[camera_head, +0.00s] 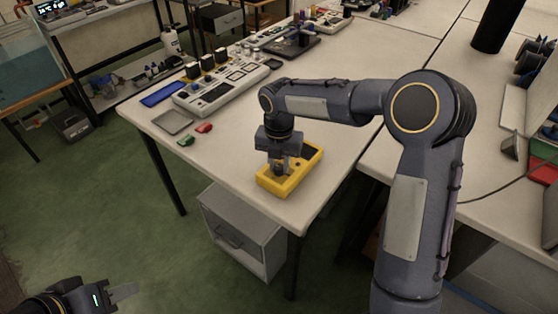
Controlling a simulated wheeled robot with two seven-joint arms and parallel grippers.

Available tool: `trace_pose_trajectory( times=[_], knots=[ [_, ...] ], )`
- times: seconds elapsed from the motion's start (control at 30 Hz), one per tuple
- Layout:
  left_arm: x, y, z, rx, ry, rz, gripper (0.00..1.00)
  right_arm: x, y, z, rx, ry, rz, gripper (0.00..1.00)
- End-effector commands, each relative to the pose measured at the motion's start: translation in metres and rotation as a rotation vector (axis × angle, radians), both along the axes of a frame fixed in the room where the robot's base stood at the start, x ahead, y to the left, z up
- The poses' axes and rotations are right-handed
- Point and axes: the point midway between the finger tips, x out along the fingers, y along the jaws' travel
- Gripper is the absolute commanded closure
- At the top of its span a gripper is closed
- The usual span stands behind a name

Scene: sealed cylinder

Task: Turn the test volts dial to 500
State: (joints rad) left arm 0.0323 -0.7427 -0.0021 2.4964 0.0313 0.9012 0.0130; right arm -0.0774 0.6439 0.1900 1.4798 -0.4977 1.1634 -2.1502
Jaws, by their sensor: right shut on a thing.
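A yellow handheld tester (291,181) lies on the white table near its front corner. My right gripper (279,174) points down onto the lower left part of the tester's face and is shut on its dial. The dial is hidden by the fingers, and its markings are too small to read. A dark display area (311,152) shows at the tester's far end. My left gripper (124,291) is low at the bottom left, above the green floor and away from the table; its finger gap is not clear.
A grey bench instrument (222,92) and a blue tray (163,94) stand further back on the table. Red (204,128) and green (186,141) clips lie left of the tester by a grey plate (173,122). A grey drawer cabinet (243,231) stands below. The tabletop just behind the tester is partly clear.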

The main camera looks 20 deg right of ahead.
Motion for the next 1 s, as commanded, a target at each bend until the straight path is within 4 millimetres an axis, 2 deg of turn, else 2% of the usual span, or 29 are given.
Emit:
trace_pose_trajectory(
  times=[0.33, 1.0],
  knots=[
    [0.0, 0.0, 0.012, 0.0, 0.0, 0.0, 0.64, 0.0, 0.0, 0.002, 0.001, -0.001, -0.323, 0.98],
    [0.0, 0.0, 0.02, 0.0, 0.0, 0.0, 0.64, 0.0, 0.0, 0.001, 0.0, -0.003, -0.959, 0.98]
  ],
)
